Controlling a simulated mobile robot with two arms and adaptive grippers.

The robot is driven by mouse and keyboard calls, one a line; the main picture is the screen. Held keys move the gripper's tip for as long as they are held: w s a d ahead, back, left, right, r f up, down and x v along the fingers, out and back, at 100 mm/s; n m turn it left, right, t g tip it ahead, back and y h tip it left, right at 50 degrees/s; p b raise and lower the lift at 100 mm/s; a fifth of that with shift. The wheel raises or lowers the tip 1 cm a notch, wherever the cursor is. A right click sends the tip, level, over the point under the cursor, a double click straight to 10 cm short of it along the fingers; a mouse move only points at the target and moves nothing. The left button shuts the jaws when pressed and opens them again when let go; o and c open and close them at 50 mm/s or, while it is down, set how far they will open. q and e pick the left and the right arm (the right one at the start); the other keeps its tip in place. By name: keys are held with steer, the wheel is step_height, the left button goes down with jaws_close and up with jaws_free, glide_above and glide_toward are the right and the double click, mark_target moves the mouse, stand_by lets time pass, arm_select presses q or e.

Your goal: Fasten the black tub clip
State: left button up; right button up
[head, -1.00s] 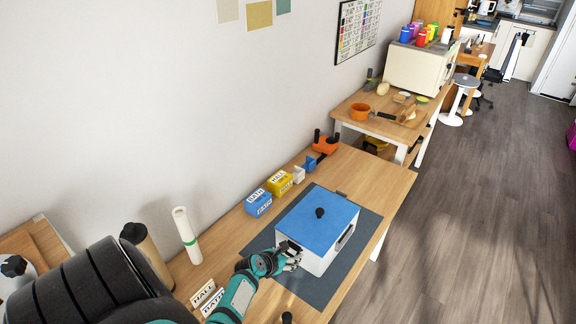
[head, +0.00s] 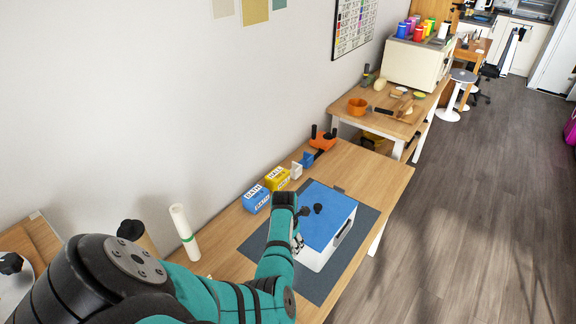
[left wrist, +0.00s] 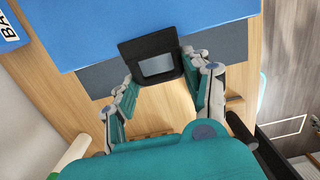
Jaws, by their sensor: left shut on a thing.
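The white tub (head: 315,260) stands on a dark mat with a flat blue lid (head: 332,222) on it, which has a black knob (head: 318,208). My left gripper (head: 298,243) is at the tub's near left side, partly hidden by my own teal arm. In the left wrist view, the black clip (left wrist: 150,43) is a frame with an open middle, at the edge of the blue lid (left wrist: 130,15). I cannot tell whether the clip is latched. My right gripper is not in view.
The dark mat (head: 340,270) lies on a wooden table (head: 375,178). Blue (head: 256,200) and yellow (head: 277,179) labelled boxes stand behind the tub, near an orange-handled tool (head: 322,140). A white roll (head: 184,232) stands at the left. The table's right end is clear.

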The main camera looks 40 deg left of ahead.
arm_select(q)
steer(key=shift+g, duration=0.6)
steer(key=o, duration=1.2)
steer(key=shift+w+r, duration=0.1)
steer(key=shift+r, duration=0.05)
step_height(320, 180, up, 12)
